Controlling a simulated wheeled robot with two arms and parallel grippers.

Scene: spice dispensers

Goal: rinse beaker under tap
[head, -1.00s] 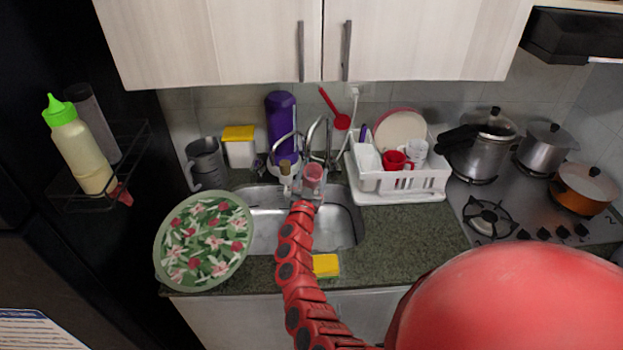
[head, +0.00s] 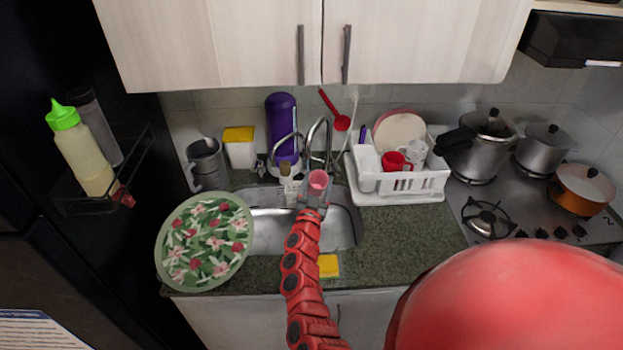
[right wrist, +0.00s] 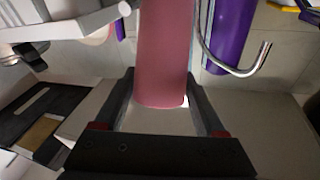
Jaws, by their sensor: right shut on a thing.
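The beaker is a pinkish-red cylinder (head: 319,181) over the back of the steel sink (head: 275,236). My right gripper (head: 314,201) is shut on it. In the right wrist view the beaker (right wrist: 164,60) stands between the two dark fingers of the right gripper (right wrist: 165,110). The curved metal tap (head: 320,130) rises just behind the beaker in the head view. In the right wrist view a bent metal spout (right wrist: 236,70) is beside the beaker, apart from it. No running water can be made out. My left gripper is not in view.
A patterned green plate (head: 204,240) is left of the sink. A white dish rack (head: 410,185) stands to the right. Bottles (head: 290,183) stand close left of the beaker. A yellow sponge (head: 328,266) lies in front of the sink. A purple bottle (head: 282,125) is behind.

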